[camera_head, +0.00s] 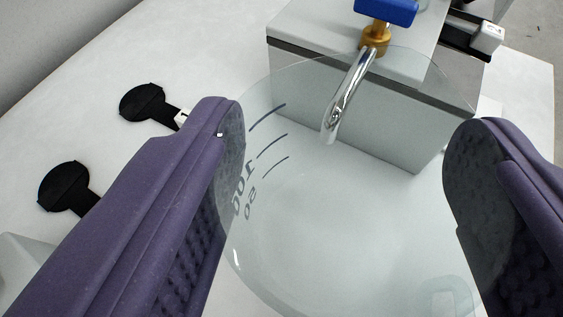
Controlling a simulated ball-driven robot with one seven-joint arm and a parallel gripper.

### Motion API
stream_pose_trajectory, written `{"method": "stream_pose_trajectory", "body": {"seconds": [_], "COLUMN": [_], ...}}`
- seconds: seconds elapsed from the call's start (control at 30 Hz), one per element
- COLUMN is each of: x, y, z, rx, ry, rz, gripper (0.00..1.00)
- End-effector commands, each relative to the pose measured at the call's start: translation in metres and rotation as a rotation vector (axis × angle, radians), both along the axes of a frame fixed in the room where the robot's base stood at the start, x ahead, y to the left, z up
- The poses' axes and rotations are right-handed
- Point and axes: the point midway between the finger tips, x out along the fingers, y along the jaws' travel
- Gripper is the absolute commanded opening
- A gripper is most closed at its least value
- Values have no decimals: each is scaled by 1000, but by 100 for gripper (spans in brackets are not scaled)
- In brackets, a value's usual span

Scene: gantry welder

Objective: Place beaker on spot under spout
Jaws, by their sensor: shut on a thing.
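A clear glass beaker (330,220) with dark graduation marks fills the middle of the view. My gripper (345,155) has purple fingers on the beaker's left and right sides and is shut on it. A chrome spout (345,100) curves down from a brass fitting with a blue handle (387,10), and I see it through the beaker's glass. The spout is on the front of a grey and white box (375,80). The spot under the spout is not distinguishable on the white surface. How the beaker stands relative to the surface cannot be told.
The white tabletop (75,105) is clear at the left apart from two black round-ended pieces, one upper (143,102) and one lower (68,187). A black and white fixture (480,37) sits at the box's right side. A pale object shows at the lower left edge.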

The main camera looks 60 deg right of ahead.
Motion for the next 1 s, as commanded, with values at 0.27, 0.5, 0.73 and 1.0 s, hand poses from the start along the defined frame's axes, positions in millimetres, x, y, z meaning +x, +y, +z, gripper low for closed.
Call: {"method": "stream_pose_trajectory", "body": {"seconds": [0.27,0.5,0.73,1.0], "x": [-1,-1,10,16], "y": [0,0,-31,-50], "z": [-76,-127,-126,-126], "rx": [-2,0,0,0], "ry": [5,4,-1,-1], "rz": [0,-1,-3,-4], "gripper": [36,36,36,36]}}
